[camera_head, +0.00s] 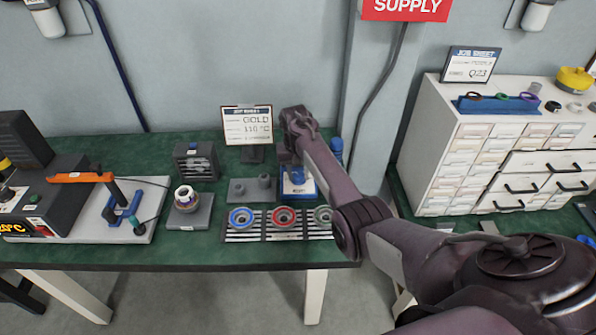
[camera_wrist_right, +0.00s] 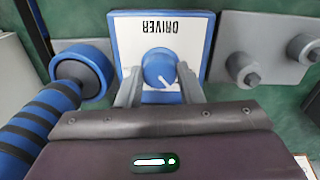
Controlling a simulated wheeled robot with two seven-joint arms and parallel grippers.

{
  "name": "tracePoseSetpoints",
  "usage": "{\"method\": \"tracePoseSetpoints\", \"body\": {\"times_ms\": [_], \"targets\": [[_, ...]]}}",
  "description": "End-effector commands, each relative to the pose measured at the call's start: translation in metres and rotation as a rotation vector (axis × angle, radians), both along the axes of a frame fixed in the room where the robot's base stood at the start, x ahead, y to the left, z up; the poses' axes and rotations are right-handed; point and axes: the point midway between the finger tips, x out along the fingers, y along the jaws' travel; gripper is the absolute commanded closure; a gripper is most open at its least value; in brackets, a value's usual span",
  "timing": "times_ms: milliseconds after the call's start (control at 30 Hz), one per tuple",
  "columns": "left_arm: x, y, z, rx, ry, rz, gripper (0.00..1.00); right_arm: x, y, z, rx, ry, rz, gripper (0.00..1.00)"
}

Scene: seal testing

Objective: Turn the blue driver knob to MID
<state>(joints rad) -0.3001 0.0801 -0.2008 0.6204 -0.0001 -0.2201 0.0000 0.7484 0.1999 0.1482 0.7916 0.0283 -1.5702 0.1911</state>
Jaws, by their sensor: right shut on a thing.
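The blue driver knob (camera_wrist_right: 160,70) stands on a white plate with a blue border (camera_wrist_right: 199,33), marked DRIVER, which reads upside down in the right wrist view. A white pointer line shows on the knob's face, slanting toward the lower right there. My right gripper (camera_wrist_right: 160,87) is shut on the knob, one finger on each side. Position marks around the knob are not readable. My left gripper is not in view.
A blue-and-black ribbed handle (camera_wrist_right: 40,120) lies close beside my gripper. A grey block with pegs (camera_head: 243,190) stands left of the driver. Blue, red and green rings (camera_head: 283,217) sit on slotted plates in front. A sign (camera_head: 247,124) stands behind.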

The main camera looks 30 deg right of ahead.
Motion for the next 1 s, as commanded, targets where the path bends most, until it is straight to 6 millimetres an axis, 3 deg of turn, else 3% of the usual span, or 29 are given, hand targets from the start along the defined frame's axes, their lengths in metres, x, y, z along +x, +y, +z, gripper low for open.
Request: {"method": "tracePoseSetpoints", "body": {"times_ms": [267,1000], "targets": [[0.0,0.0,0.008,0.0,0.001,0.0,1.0,0.001,0.0,0.002,-0.001,0.0,-0.139,0.89],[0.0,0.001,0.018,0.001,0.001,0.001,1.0,0.002,-0.001,0.001,0.0,-0.001,-0.83,0.89]]}}
